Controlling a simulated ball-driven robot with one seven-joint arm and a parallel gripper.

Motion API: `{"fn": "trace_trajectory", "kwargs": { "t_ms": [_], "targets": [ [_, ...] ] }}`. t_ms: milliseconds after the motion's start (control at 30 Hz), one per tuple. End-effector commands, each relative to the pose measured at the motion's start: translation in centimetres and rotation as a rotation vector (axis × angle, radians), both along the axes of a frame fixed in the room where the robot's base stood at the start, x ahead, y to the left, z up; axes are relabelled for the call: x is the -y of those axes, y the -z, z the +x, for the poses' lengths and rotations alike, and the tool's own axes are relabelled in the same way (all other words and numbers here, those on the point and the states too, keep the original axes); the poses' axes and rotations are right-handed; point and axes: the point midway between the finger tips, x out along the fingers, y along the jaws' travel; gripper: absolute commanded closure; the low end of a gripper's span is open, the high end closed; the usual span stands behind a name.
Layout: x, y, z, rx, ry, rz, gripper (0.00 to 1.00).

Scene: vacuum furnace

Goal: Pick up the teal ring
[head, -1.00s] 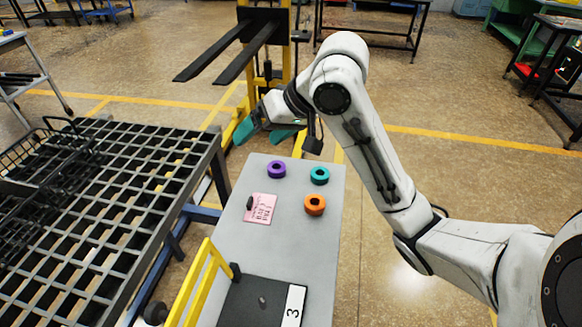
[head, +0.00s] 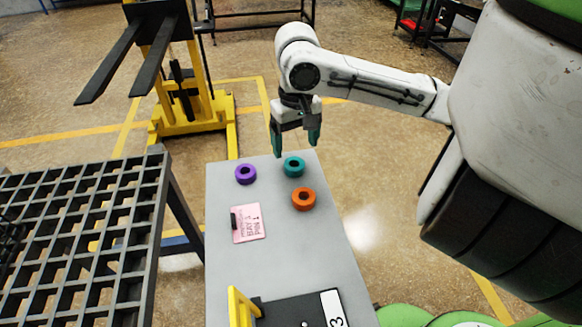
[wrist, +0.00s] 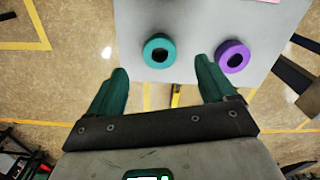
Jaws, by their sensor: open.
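The teal ring (head: 294,161) lies flat near the far end of the grey table (head: 280,265) in the head view. My gripper (head: 296,146) points down above that far end, open and empty, with its green-tipped fingers apart. In the wrist view the teal ring (wrist: 159,53) is just beyond the gap between the fingertips of my gripper (wrist: 162,76), left of the purple ring (wrist: 233,59). The ring's hole shows clearly, and neither finger touches it.
A purple ring (head: 246,174) and an orange ring (head: 303,199) lie close by on the table. A pink note (head: 247,222) with a dark object lies nearer. A black grid rack (head: 75,235) stands left, and a yellow forklift-like stand (head: 190,110) stands behind.

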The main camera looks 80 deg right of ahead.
Motion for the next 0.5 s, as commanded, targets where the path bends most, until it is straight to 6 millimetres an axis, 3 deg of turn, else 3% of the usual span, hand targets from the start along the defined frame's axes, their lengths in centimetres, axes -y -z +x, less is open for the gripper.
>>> {"fn": "trace_trajectory", "kwargs": {
  "t_ms": [267,500],
  "targets": [
    [0.1,2.2,0.1,0.000,-0.001,0.000,0.16],
    [0.4,5.6,0.2,0.000,-0.001,-0.001,0.16]
  ]
}}
